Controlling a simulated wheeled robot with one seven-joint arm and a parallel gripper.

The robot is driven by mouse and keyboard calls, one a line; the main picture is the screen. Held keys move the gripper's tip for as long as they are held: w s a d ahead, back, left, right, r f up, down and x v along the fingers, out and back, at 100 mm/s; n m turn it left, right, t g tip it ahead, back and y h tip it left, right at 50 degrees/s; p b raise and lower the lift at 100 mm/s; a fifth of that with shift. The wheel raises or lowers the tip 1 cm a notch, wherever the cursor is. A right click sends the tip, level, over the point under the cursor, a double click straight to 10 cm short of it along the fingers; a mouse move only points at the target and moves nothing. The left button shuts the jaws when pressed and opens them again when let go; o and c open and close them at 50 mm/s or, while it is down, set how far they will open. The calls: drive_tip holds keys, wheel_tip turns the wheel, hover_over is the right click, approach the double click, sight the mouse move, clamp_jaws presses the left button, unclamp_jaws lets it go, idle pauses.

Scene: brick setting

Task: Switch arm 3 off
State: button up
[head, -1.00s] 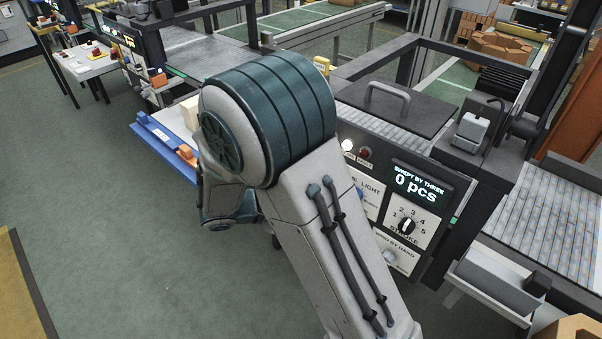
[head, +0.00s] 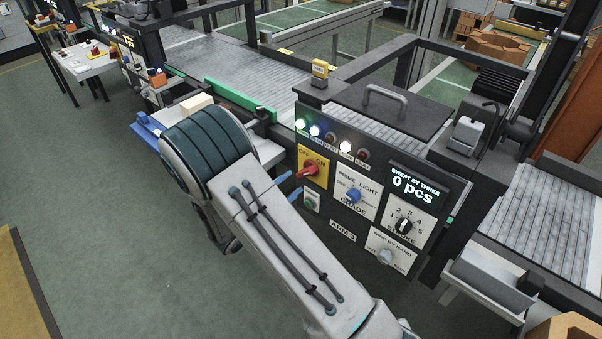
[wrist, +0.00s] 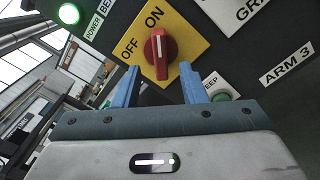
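The ARM 3 panel carries a yellow plate (head: 320,177) marked OFF and ON with a red rotary knob (head: 309,169). In the wrist view the knob (wrist: 160,52) has a white mark pointing up, towards ON. The ARM 3 label (head: 342,231) sits lower on the panel. A green POWER lamp (wrist: 69,13) is lit. My gripper (head: 297,182) is open and empty in front of the knob. In the wrist view its two blue fingers (wrist: 160,67) point at the knob, one to each side and just short of it; contact is not visible.
A green button (wrist: 221,97) sits close beside the right finger in the wrist view. A blue GRADE knob (head: 353,195), a black STROKE knob (head: 404,226) and a grey WIND BY HAND knob (head: 386,256) share the panel. A conveyor (head: 225,60) runs behind.

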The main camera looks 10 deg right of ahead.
sight(303, 174)
drive_tip(key=x, duration=0.5)
drive_tip(key=shift+p, duration=0.4)
clamp_jaws()
